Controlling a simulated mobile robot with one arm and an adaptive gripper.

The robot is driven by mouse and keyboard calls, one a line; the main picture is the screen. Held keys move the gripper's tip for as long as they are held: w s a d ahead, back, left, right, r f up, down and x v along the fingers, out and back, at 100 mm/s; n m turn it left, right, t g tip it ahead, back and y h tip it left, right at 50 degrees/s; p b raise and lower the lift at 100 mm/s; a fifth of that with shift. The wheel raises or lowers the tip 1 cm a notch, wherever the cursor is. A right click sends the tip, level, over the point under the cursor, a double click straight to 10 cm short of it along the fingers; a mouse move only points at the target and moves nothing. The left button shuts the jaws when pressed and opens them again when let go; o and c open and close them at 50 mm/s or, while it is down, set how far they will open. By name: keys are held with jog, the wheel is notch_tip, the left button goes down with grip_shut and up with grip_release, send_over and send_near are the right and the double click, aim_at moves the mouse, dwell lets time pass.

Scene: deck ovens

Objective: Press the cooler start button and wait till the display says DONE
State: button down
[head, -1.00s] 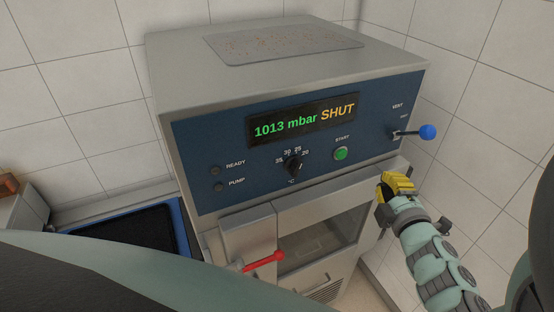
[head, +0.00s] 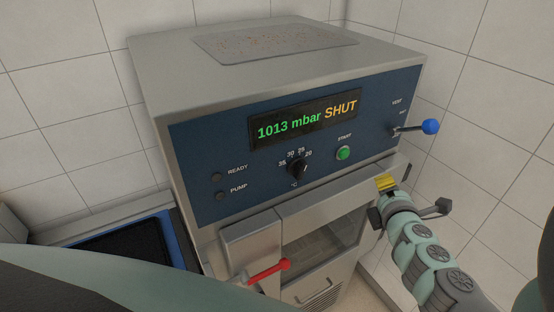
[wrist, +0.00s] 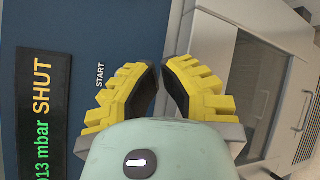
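The cooler (head: 270,70) has a blue front panel with a display (head: 305,118) reading "1013 mbar SHUT" in green and orange. The display also shows turned sideways in the wrist view (wrist: 42,110). The round green START button (head: 343,153) is right of the dial. In the wrist view its label (wrist: 100,76) shows, but the button is hidden behind a yellow finger. My gripper (head: 386,180) is below and right of the button, apart from it in the head view. Its yellow fingertips (wrist: 162,66) nearly meet, with nothing seen between them.
A blue-knobbed vent lever (head: 430,127) sticks out at the panel's right. A black dial (head: 297,168) is left of the button. The READY (head: 216,177) and PUMP (head: 222,196) lamps are dark. A red handle (head: 268,271) juts out below. A blue-edged tray (head: 178,228) lies left.

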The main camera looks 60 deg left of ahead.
aim_at(344, 153)
jog(key=a, duration=0.8)
jog(key=shift+w+a, duration=0.2)
jog(key=shift+a, duration=0.15)
jog(key=c, duration=1.7)
grip_release()
jog(key=shift+w+d, duration=0.1)
grip_shut()
jog(key=shift+a, duration=0.2)
jog(key=shift+a, duration=0.3)
jog(key=shift+a, duration=0.5)
jog(key=shift+d, duration=0.95)
jog(key=shift+d, duration=0.1)
